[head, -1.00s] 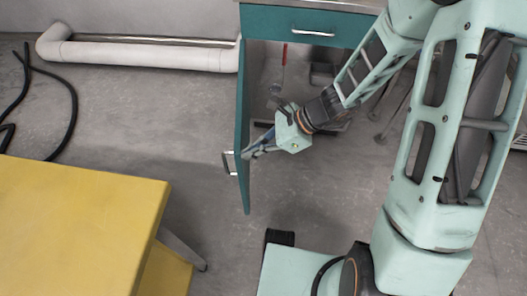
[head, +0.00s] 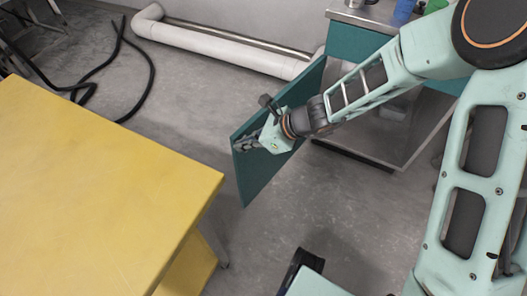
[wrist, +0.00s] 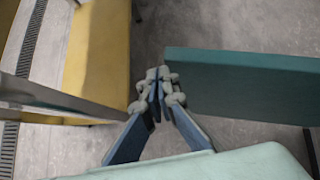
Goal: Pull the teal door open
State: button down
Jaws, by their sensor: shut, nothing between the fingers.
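The teal door (head: 272,178) stands swung out from its cabinet, with its broad inner face toward the head camera. Its handle does not show now. My gripper (head: 246,141) is shut and empty, on the inner side by the upper part of the free edge. In the wrist view the closed fingertips (wrist: 163,76) are close to the end of the teal door (wrist: 240,78), which extends right. I cannot tell whether they touch it.
The open cabinet (head: 395,125) is behind my arm, with a blue cup (head: 403,11) on top. A yellow table (head: 95,190) stands left of the door, with a narrow floor gap between. A white pipe (head: 225,45) runs along the wall.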

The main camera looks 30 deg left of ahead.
jog(key=shift+w+a, duration=0.1)
jog(key=shift+a, duration=1.15)
jog(key=shift+d, duration=0.1)
